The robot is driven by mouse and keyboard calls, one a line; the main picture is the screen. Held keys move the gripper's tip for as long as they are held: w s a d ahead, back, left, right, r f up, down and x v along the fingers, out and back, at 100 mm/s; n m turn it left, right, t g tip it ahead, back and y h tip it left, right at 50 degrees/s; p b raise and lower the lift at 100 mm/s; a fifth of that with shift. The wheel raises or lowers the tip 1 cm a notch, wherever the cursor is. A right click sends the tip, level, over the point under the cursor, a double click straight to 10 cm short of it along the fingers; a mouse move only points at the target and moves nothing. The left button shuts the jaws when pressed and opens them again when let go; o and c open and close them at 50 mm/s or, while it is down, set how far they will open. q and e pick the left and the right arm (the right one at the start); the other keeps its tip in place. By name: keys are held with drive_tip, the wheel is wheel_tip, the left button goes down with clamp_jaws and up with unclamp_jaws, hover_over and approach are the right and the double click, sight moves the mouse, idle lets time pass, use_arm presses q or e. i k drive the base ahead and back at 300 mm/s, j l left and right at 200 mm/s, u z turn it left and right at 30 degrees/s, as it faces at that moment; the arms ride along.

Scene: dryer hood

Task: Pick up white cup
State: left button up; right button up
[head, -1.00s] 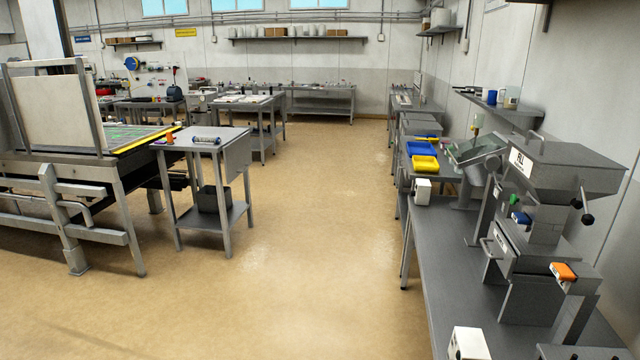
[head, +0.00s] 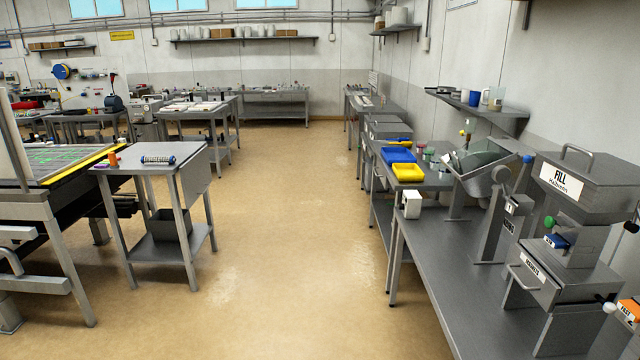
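A wall shelf (head: 500,116) on the right holds several small vessels. Among them are a small white vessel (head: 465,96), a blue cup (head: 474,98) and another pale vessel (head: 485,97) beside a clear or whitish jug. They are small and far off, so I cannot tell for sure which is the white cup. Neither of my grippers is in view.
A grey workbench (head: 440,276) with a hopper machine marked FILL (head: 566,182) runs along the right, below the shelf. Blue (head: 399,155) and yellow (head: 408,172) bins stand farther back. A small table (head: 140,178) stands left. The central floor is clear.

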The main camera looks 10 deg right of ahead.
sight(465, 93)
drive_tip(key=i+j+z, duration=0.1)
drive_tip(key=i+z, duration=0.2)
drive_tip(key=i, duration=3.8)
drive_tip(key=i+j+z, duration=0.1)
drive_tip(key=i+z, duration=0.15)
drive_tip(key=i, duration=0.2)
drive_tip(key=i+j+z, duration=0.25)
drive_tip(key=i, duration=0.25)
drive_tip(key=i+j+z, duration=0.25)
drive_tip(key=i, duration=0.2)
drive_tip(key=i+j+z, duration=0.25)
drive_tip(key=i, duration=0.2)
